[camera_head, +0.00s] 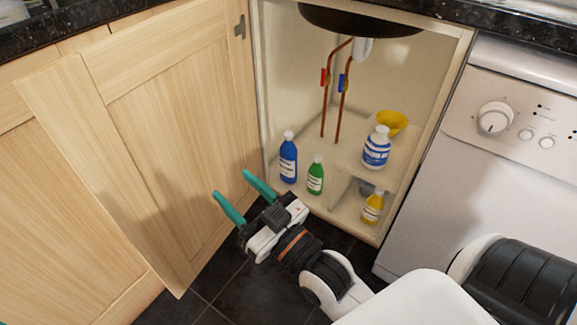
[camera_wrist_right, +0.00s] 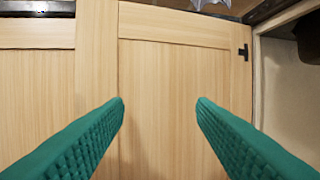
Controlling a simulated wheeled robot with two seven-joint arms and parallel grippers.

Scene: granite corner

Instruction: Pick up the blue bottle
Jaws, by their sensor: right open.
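A blue bottle (camera_head: 289,160) with a white cap stands upright at the left front of the open cabinet under the sink. My right gripper (camera_head: 232,191) is open and empty, with its teal fingers in front of the open cabinet door, left of the bottle and apart from it. In the right wrist view the two fingers (camera_wrist_right: 160,108) are spread wide, with only the wooden door behind them. The bottle does not show in that view. My left gripper does not show in either view.
The open door (camera_head: 165,110) stands left of the cabinet. A green bottle (camera_head: 315,175) stands close right of the blue one. A white-and-blue bottle (camera_head: 376,150), a yellow bowl-like item (camera_head: 393,122) and a yellow bottle (camera_head: 373,207) are further right. Copper pipes (camera_head: 343,105) run above. A washing machine (camera_head: 490,150) is at right.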

